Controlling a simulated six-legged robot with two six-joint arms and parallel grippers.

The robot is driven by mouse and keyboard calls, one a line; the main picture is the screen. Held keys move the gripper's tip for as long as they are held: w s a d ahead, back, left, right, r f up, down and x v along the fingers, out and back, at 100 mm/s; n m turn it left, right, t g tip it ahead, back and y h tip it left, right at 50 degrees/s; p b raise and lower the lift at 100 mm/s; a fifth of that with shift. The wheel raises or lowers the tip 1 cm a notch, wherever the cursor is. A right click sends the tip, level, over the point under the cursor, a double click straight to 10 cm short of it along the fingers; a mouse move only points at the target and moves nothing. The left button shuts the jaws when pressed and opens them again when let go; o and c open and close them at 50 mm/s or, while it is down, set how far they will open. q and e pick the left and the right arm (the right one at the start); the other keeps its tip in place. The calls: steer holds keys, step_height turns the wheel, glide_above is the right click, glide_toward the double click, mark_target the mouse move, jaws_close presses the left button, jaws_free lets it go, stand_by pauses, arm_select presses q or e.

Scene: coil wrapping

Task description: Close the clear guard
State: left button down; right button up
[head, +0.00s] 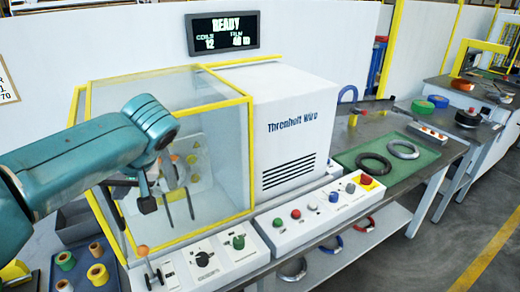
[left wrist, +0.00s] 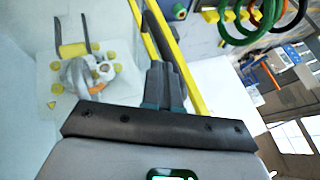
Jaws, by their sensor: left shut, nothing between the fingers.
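The clear guard (head: 215,130) is a see-through box with yellow edges at the left end of the machine, in the head view. Whether it is fully shut I cannot tell. Rollers and two dark prongs show through it, on a pale plate (left wrist: 70,100) in the left wrist view. My left gripper (head: 147,203) is in front of the guard, low and toward its left side, partly hidden by my teal arm. In the left wrist view its fingers (left wrist: 165,80) are together and empty, close to a yellow guard edge (left wrist: 196,95). Contact is unclear. My right gripper is out of view.
A white machine housing (head: 290,130) adjoins the guard on the right. Control panels with knobs and buttons (head: 325,205) run along the front. A green mat (head: 390,162) with rings lies further right. Spools (head: 97,274) stand at the lower left. A display (head: 222,33) reads READY.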

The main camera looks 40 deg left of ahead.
arm_select(q)
steer(key=shift+s+a+b, duration=0.2)
steer(key=shift+s+a, duration=0.05)
steer(key=shift+s, duration=0.4)
steer(key=shift+s+a+b, duration=0.2)
steer(key=shift+s+a, duration=0.05)
steer(key=shift+s, duration=0.35)
steer(key=shift+s, duration=0.1)
